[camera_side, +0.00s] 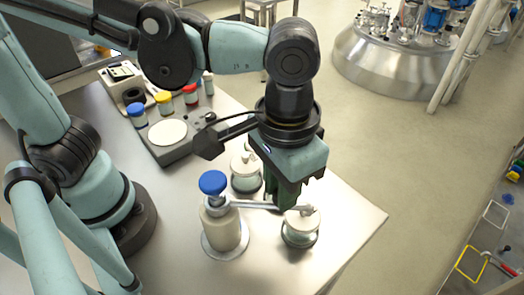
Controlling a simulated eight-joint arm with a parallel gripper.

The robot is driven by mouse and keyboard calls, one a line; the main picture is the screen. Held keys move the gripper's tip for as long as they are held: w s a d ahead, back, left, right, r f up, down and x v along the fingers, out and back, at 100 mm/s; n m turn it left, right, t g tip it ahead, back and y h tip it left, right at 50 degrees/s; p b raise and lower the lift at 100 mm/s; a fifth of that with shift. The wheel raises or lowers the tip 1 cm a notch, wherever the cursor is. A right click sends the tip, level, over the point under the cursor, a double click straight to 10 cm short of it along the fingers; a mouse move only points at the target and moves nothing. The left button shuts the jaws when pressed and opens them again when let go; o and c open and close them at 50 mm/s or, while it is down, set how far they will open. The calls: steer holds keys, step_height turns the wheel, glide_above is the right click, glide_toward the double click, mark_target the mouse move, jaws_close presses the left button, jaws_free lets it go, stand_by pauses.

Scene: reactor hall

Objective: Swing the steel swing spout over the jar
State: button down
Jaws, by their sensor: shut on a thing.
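The steel swing spout (255,204) is a thin arm reaching right from a pale post with a blue cap (213,182). My gripper (284,205) points down and is shut on the spout near its outer end; the fingertips are partly hidden. A glass jar with a pale top (301,230) stands at the spout's outer end. The spout's tip overlaps the jar's top in this view; I cannot tell the height gap. A second similar jar (246,172) stands behind the spout, partly hidden by my gripper.
A grey scale-like device with a round white plate (168,132) sits at the back left of the steel table. Small bottles with blue, yellow and red caps (164,103) stand behind it. The table's right edge (365,238) is close to the front jar; its right corner is bare.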

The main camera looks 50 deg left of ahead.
steer(key=w+a+n, duration=0.2)
steer(key=a+n, duration=0.4)
steer(key=n, duration=0.2)
steer(key=shift+w+a+n, duration=0.25)
steer(key=shift+w+n, duration=0.1)
steer(key=shift+n, duration=0.05)
stand_by(0.4)
steer(key=c, duration=0.9)
jaws_free()
steer(key=shift+c, duration=0.2)
step_height(320, 180, up, 12)
steer(key=shift+a, duration=0.1)
